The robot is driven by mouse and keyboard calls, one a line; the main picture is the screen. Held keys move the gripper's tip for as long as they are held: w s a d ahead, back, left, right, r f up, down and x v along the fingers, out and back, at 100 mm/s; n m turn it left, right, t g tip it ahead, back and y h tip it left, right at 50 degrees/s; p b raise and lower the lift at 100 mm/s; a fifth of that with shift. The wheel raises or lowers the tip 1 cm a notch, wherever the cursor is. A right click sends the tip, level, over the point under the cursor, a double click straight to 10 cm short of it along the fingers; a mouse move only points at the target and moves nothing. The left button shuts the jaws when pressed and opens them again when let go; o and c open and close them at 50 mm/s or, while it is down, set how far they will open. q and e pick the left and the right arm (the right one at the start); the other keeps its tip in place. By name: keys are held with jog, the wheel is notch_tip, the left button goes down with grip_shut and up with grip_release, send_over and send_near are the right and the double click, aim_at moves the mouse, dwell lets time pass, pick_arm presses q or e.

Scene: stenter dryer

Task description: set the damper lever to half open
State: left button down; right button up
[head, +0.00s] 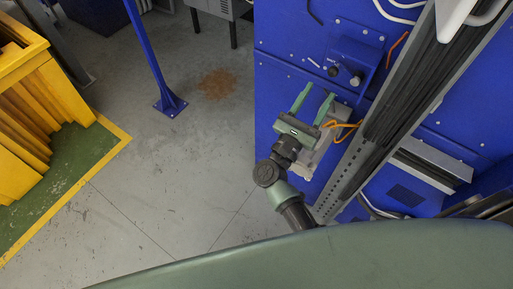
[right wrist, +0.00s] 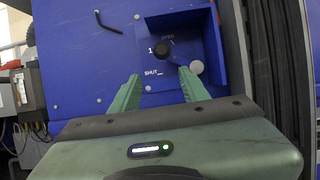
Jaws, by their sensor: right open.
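The damper lever (right wrist: 179,57) is on a blue plate on the blue machine panel. Its black round knob (right wrist: 163,48) is up and left of a pale round disc (right wrist: 196,67). OPEN is printed above the knob, a partly hidden mark starting with 1 to its left, and SHUT lower down. The knob sits between OPEN and the 1 mark. The head view shows the knob (head: 333,70) too. My right gripper (head: 316,95) is open and empty, its green fingers pointing toward the plate. In the right wrist view, the fingertips (right wrist: 159,76) appear below the knob. My left gripper is out of view.
A blue side wall (right wrist: 211,43) stands out right of the lever. A black hook-shaped rod (right wrist: 107,22) is left of the plate. An orange cable (head: 342,126) is close to my right gripper. Grey floor (head: 165,160) is open to the left, beyond which stands a yellow structure (head: 35,60).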

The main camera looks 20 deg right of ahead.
jog(key=w+a+f+n+t+y, duration=0.1)
jog(key=w+a+n+t+y, duration=0.15)
jog(key=a+n+y, duration=0.65)
jog(key=w+a+f+n+t+y, duration=0.1)
jog(key=a+n+t+y, duration=0.25)
jog(key=n+y, duration=0.65)
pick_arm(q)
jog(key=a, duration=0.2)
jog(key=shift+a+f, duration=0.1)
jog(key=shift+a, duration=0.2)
pick_arm(e)
jog(key=s+a+f+n+g+y, duration=0.1)
jog(key=s+a+f+n+g, duration=0.1)
jog(key=f+n, duration=0.4)
jog(key=s+a+f+n+g+y, duration=0.1)
jog(key=s+a+f+n+g, duration=0.2)
jog(key=n, duration=0.7)
notch_tip(320, 180, down, 4)
jog(key=shift+n+g, duration=0.4)
jog(key=shift+g, duration=0.6)
